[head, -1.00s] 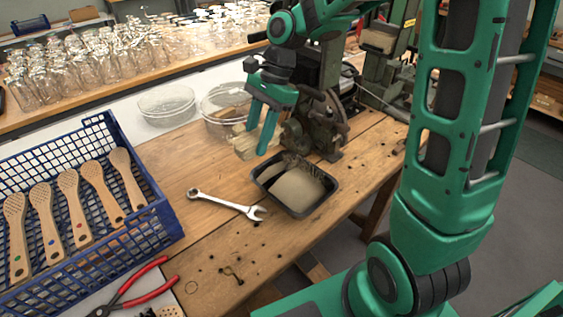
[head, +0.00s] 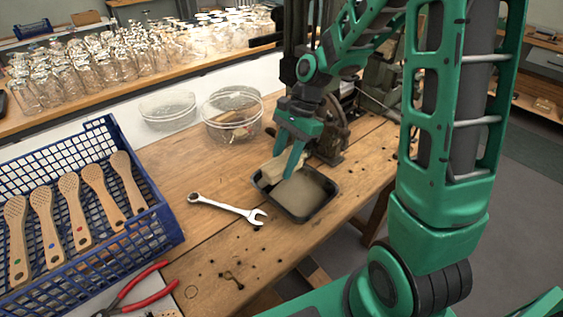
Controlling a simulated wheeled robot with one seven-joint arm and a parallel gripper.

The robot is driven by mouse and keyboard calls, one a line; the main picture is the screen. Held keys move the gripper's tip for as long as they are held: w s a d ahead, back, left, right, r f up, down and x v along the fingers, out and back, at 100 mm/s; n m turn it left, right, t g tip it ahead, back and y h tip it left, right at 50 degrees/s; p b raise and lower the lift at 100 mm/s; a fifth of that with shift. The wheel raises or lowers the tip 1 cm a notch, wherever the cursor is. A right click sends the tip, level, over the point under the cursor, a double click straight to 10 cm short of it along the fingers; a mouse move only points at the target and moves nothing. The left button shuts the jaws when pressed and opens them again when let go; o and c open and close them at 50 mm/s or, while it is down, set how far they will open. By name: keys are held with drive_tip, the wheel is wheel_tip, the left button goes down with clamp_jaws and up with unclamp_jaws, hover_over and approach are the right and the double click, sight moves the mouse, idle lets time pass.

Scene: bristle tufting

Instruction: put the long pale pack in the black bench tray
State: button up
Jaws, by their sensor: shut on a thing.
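The long pale pack (head: 269,172) is between the fingers of my gripper (head: 287,168). My gripper is shut on it and points down. The pack is at the far left part of the black bench tray (head: 318,209), over or at its rim; I cannot tell whether it touches the tray. The tray lies on the wooden bench and has a flat tan surface inside. One finger hides part of the pack.
An open-ended wrench (head: 226,207) lies just left of the tray. A blue crate (head: 157,229) with several wooden brush handles stands at the left. Round clear tubs (head: 232,117) stand behind. A dark machine (head: 331,140) stands close behind the tray. Red-handled pliers (head: 147,301) lie in front.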

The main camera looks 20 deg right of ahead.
drive_tip(key=shift+f, duration=0.55)
drive_tip(key=o, duration=1.1)
drive_tip(key=shift+c, duration=0.2)
drive_tip(key=v, duration=1.3)
drive_tip(key=shift+a+r, duration=0.15)
drive_tip(key=shift+a, duration=0.1)
drive_tip(key=s+d+n+h, duration=0.1)
drive_tip(key=s+d, duration=0.3)
drive_tip(key=s, duration=0.4)
drive_tip(key=s+d+f+n+t+h, duration=0.1)
drive_tip(key=s+d+n, duration=0.3)
drive_tip(key=s, duration=0.4)
drive_tip(key=s+d+f+n+h, duration=0.1)
drive_tip(key=s+d+n+h, duration=0.1)
drive_tip(key=s+d, duration=0.3)
drive_tip(key=s+n, duration=0.1)
drive_tip(key=s, duration=0.2)
drive_tip(key=shift+s, duration=0.4)
